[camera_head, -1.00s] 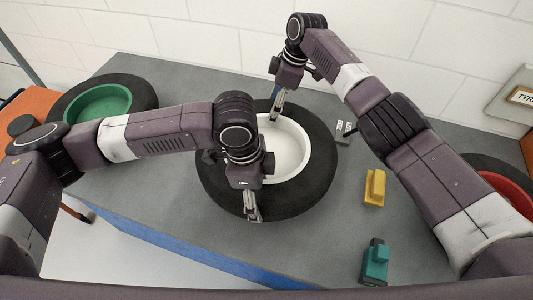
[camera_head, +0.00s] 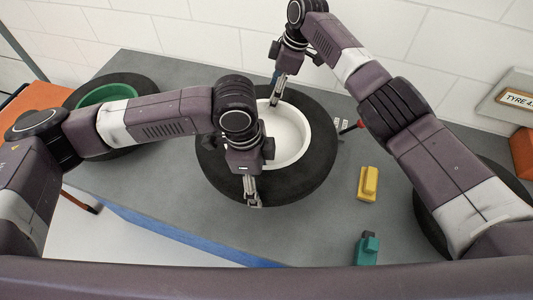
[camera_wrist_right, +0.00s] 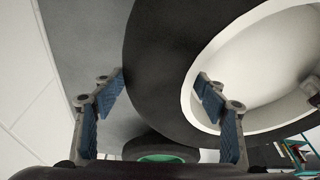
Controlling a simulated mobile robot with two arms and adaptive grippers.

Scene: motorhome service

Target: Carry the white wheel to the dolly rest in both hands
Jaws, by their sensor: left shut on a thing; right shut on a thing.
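The white wheel (camera_head: 290,138) is a white rim inside a thick black tyre (camera_head: 312,181), at the middle of the grey table in the head view. My left gripper (camera_head: 252,190) is shut on the tyre's near side. My right gripper (camera_head: 276,93) is shut on its far side. In the right wrist view, the right fingers (camera_wrist_right: 162,82) straddle the tyre wall (camera_wrist_right: 165,70), one outside it and one inside the white rim (camera_wrist_right: 205,58). I cannot tell how high the wheel is above the table. I cannot make out the dolly rest.
A green wheel (camera_head: 108,94) lies at the left, partly behind my left arm. A dark tyre (camera_head: 428,215) is mostly hidden by my right arm. A yellow block (camera_head: 367,184) and a teal block (camera_head: 367,250) stand right of the white wheel.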

